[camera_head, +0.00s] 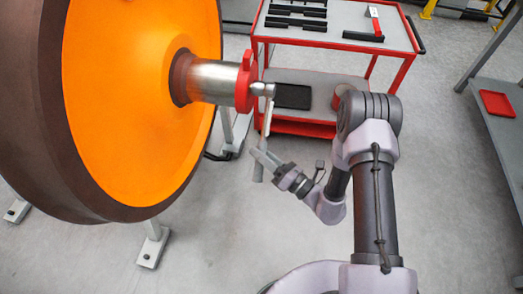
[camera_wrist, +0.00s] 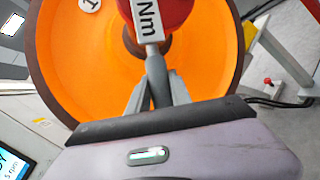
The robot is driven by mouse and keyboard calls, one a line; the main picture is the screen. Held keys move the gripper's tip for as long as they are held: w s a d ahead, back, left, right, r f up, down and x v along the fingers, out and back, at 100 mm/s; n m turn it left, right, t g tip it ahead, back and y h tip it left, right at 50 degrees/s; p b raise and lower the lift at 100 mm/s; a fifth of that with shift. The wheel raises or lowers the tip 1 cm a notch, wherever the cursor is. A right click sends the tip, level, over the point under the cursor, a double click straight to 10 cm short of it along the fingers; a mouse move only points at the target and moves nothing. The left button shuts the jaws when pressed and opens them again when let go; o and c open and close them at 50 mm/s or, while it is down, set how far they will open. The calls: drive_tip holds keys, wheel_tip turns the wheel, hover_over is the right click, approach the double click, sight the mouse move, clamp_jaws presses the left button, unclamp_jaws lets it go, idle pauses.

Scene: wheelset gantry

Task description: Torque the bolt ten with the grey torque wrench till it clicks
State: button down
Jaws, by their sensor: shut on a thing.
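My gripper (camera_head: 263,158) is shut on the handle of the grey torque wrench (camera_head: 266,118). In the wrist view, my gripper's fingers (camera_wrist: 156,100) close around the dark grey handle, and the wrench's pale label (camera_wrist: 147,20) reads "Nm". The wrench hangs nearly upright in the head view, its head at the outer face of the red end cap (camera_head: 245,82) on the axle (camera_head: 212,80). The red cap also shows in the wrist view (camera_wrist: 178,12). The wrench head hides the bolt there, so I cannot tell its number or whether the socket is fully seated.
The orange wheel (camera_head: 120,100) with its brown rim fills the left. A red tool cart (camera_head: 335,70) stands behind, with black holders and a red-and-black tool (camera_head: 374,24) on top. A grey bench (camera_head: 495,125) with a red tray (camera_head: 497,104) is at right. Floor between is clear.

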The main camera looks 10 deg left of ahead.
drive_tip(key=s+r+p, duration=0.1)
drive_tip(key=p, duration=0.1)
drive_tip(key=r+m+p, duration=0.1)
drive_tip(key=r+p, duration=0.1)
drive_tip(key=shift+s+m+h, duration=0.3)
drive_tip(key=shift+s+h, duration=0.05)
drive_tip(key=shift+h, duration=0.05)
drive_tip(key=shift+s+r+m+p, duration=0.3)
drive_tip(key=shift+s+p, duration=0.1)
drive_tip(key=shift+p, duration=0.45)
drive_tip(key=shift+f, duration=0.25)
drive_tip(key=r+p, duration=0.1)
drive_tip(key=p, duration=0.1)
drive_tip(key=s+r+m+h+p, duration=0.1)
drive_tip(key=r+p, duration=0.1)
drive_tip(key=shift+s+g, duration=0.15)
drive_tip(key=shift+g, duration=0.15)
drive_tip(key=shift+s+r+m+p, duration=0.3)
drive_tip(key=shift+r+m+p, duration=0.25)
drive_tip(key=shift+p, duration=0.5)
drive_tip(key=shift+f+g, duration=0.25)
drive_tip(key=shift+g, duration=0.05)
